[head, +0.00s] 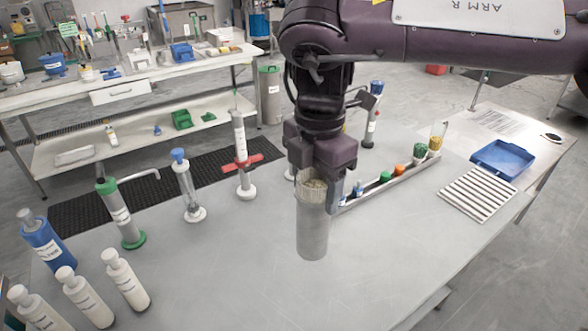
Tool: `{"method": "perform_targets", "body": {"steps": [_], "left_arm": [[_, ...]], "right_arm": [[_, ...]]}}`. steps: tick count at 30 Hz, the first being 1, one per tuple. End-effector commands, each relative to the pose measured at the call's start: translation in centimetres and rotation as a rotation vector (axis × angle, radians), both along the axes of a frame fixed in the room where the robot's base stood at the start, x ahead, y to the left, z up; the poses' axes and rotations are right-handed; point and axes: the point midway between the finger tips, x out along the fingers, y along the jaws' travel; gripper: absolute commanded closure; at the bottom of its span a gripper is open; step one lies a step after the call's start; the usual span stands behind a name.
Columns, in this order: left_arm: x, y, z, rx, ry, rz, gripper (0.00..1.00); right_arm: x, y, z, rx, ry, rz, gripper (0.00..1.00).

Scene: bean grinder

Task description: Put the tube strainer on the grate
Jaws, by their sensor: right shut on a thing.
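My right gripper (318,172) is shut on the tube strainer (312,228), a grey, upright cylinder. Its open top shows a tan, grainy content. The strainer is in front of the middle of the grey table. I cannot tell whether its bottom is touching the table or just above it. The grate (478,193), a set of pale parallel slats, lies flat at the table's right side. Nothing is on the grate. The gripper is to the left of the grate and apart from it. My left gripper is not in view.
A long narrow rack (385,183) with green, orange and blue-topped items lies between strainer and grate. A blue tray (500,160) is behind the grate. A row of upright tubes (188,188) and several white bottles (125,280) stand left. The table's front middle is clear.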

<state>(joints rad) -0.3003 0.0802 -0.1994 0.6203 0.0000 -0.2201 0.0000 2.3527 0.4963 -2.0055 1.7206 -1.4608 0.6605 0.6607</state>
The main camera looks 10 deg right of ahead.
Motion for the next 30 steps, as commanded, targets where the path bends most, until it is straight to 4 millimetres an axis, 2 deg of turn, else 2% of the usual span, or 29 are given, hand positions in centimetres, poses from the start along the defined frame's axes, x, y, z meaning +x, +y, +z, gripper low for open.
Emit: {"method": "perform_targets", "body": {"steps": [5, 8, 11, 24, 30], "left_arm": [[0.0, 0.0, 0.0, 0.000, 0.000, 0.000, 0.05], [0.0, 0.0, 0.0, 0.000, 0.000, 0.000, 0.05], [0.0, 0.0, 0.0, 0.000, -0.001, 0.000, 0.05], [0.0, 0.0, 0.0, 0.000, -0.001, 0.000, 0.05], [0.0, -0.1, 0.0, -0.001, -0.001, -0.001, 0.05]], "right_arm": [[0.2, -0.1, 0.4, 0.002, 0.000, -0.047, 0.86], [0.7, -0.3, 0.2, 0.004, 0.001, -0.167, 0.86], [1.4, -0.8, -0.1, 0.005, 0.002, -0.364, 0.86], [5.1, -3.8, -1.7, 0.005, 0.005, -1.434, 0.86], [6.3, -5.0, -2.3, 0.004, 0.003, -1.813, 0.86]]}}
